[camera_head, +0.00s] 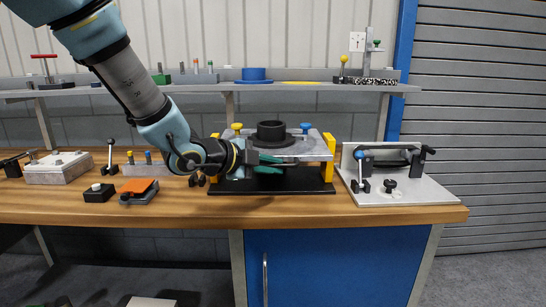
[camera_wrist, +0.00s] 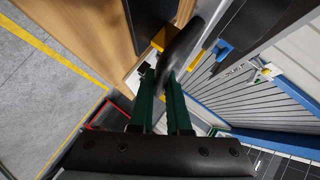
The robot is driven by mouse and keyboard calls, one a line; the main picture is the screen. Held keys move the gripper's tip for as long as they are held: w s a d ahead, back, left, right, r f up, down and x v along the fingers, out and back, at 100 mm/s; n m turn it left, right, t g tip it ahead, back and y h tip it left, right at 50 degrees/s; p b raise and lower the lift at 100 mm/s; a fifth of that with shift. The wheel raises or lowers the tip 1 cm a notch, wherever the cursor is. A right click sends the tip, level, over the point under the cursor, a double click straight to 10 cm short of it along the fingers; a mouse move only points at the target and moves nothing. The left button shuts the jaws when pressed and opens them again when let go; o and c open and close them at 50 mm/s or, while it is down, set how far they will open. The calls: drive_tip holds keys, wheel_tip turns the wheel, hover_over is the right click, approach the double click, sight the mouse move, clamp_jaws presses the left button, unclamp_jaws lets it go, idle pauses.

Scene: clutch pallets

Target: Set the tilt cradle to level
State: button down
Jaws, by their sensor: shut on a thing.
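The tilt cradle stands mid-bench, with a grey plate (camera_head: 312,150) between yellow end brackets (camera_head: 331,146) above a black base (camera_head: 290,188). A black round part (camera_head: 270,132) sits on the plate. Whether the plate is exactly level I cannot tell. My gripper (camera_head: 282,161) is at the cradle's front edge, its green fingers pointing right. In the wrist view my gripper (camera_wrist: 166,88) is shut on a dark curved handle (camera_wrist: 183,42), seen in front of the fingertips. My wrist hides the cradle's left front.
A fixture with a blue-knobbed lever (camera_head: 365,168) stands on a grey plate to the right. A grey block (camera_head: 58,168), a black block (camera_head: 99,192) and an orange-topped block (camera_head: 139,191) lie left. A shelf (camera_head: 200,92) with parts runs behind.

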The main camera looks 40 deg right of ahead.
drive_tip(key=shift+w+r+p, duration=0.1)
drive_tip(key=shift+r+p, duration=0.3)
drive_tip(key=shift+p, duration=0.2)
drive_tip(key=c, duration=1.2)
unclamp_jaws()
drive_tip(key=shift+o, duration=0.2)
drive_tip(key=v, duration=1)
drive_tip(key=shift+a+r, duration=0.3)
